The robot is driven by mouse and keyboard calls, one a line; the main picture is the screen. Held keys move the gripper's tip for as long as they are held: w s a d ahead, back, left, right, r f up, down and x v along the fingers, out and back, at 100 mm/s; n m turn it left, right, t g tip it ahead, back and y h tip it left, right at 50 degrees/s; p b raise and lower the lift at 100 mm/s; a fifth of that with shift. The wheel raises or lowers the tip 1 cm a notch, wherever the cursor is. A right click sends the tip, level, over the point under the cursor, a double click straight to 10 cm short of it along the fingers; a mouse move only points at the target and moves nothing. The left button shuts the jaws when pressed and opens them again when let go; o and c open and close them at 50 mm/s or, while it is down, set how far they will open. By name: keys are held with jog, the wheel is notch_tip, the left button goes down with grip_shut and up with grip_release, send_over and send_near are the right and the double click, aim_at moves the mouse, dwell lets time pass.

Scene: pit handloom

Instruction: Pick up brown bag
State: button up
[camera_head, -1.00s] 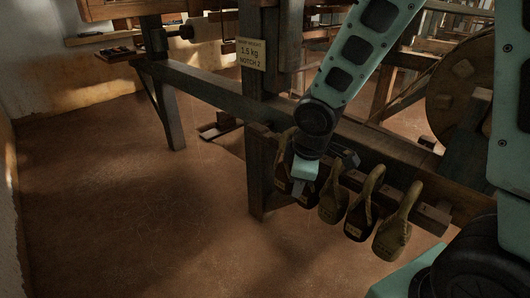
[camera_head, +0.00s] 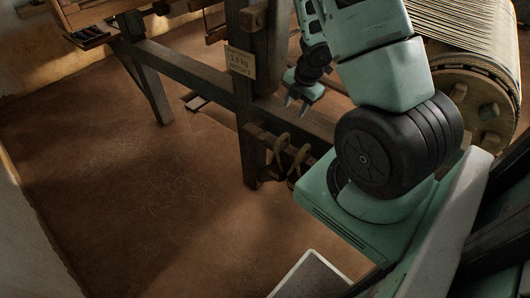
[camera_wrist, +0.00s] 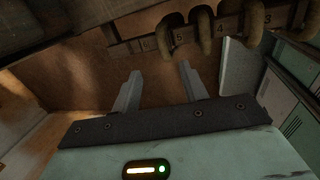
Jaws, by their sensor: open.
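Several bags with rope-like loop handles hang from a numbered wooden rail on the loom frame. In the head view, two are partly visible, a left bag (camera_head: 278,152) and a right bag (camera_head: 299,160); my arm hides the others. Dim light keeps me from telling which is the brown bag. In the wrist view, the loops (camera_wrist: 205,32) hang at the top, near the numbers 5 and 4. My gripper (camera_head: 297,104) is open and empty, above and apart from the bags. Its two fingers also show in the wrist view (camera_wrist: 158,80), pointing toward the rail.
The wooden loom post (camera_head: 250,110) and long beam (camera_head: 195,72) stand beside my gripper. A weight sign (camera_head: 241,63) is fixed to the post. A large striped roller (camera_head: 475,65) is at the right. The earthen floor (camera_head: 140,210) at the left is clear.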

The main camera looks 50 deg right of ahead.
jog(key=r, duration=0.1)
jog(key=b, duration=0.2)
send_near(284, 135)
jog(key=shift+n, duration=0.4)
jog(key=x, duration=0.5)
jog(key=shift+d+f, duration=0.3)
jog(key=shift+f, duration=0.1)
jog(key=shift+a+x, duration=0.25)
jog(key=shift+x, duration=1.1)
jog(key=shift+a+x, duration=0.2)
jog(key=shift+x, duration=1.15)
grip_shut()
jog(key=shift+r, duration=0.1)
